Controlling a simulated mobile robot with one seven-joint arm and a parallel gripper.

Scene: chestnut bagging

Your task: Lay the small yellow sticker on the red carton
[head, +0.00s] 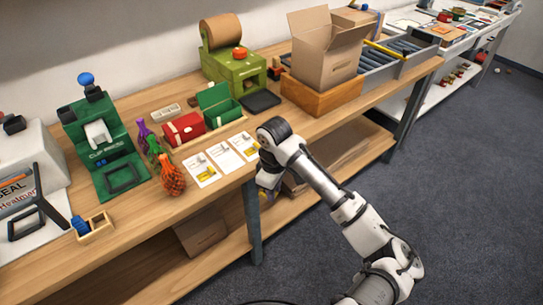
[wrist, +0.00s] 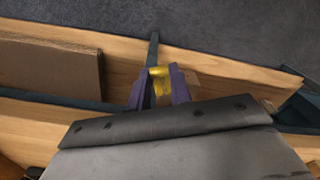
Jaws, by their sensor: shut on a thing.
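The red carton (head: 184,129) lies in a shallow wooden tray on the bench, beside an open green carton (head: 217,104). My gripper (head: 268,188) is just off the bench's front edge, to the right of and nearer than the red carton, clear of it. In the wrist view its purple fingers (wrist: 158,88) are shut on a small yellow piece (wrist: 158,73), which looks like the small yellow sticker. The fingers cover part of it. In the head view my wrist mostly hides what is held.
Three white cards (head: 223,157) with yellow patches lie along the bench's front edge. A red net bag (head: 172,176) stands to their left. A green clip press (head: 103,142) is farther left. A cardboard box (head: 326,52) stands behind my arm. The lower shelf (wrist: 200,65) is below my gripper.

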